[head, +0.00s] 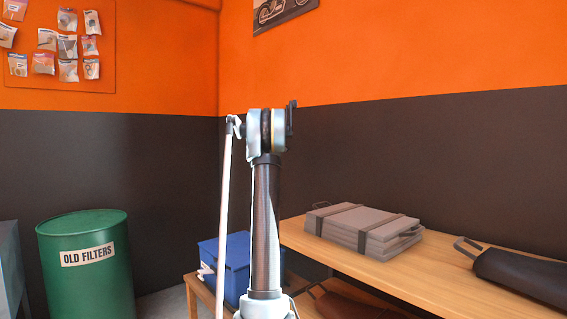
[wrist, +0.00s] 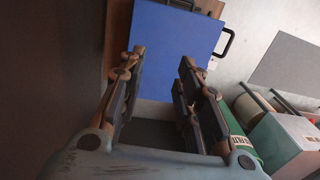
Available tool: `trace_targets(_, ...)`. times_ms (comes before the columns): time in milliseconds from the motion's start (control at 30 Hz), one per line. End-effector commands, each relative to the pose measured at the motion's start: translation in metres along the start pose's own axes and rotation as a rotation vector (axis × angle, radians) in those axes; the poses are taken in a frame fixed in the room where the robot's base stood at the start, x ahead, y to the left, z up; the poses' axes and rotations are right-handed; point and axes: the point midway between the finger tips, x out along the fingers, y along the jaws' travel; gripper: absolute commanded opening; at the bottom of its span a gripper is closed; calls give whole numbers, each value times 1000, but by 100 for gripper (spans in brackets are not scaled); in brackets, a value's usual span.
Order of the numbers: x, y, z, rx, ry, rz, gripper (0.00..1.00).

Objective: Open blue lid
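The blue box with its blue lid (head: 238,262) stands left of the wooden bench in the head view, partly behind my arm. In the wrist view the flat blue surface (wrist: 172,48) fills the upper middle. A black handle (wrist: 229,43) sticks out on its right side. My gripper (wrist: 162,60) is open and empty, with its two fingers apart in front of the blue surface. I cannot tell whether the fingertips touch it. The lid looks closed in the head view.
A wooden bench (head: 440,267) on the right holds a strapped grey case (head: 362,230) and a dark bag (head: 515,275). A green drum (head: 88,280) labelled "OLD FILTERS" stands at the left. A dark wall is behind the box.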

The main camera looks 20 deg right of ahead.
Motion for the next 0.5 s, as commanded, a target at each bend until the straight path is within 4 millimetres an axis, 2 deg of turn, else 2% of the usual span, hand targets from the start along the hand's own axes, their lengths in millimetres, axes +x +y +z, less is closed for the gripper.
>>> trace_targets(500, -20, 22, 0, 0, 0, 0, 31)
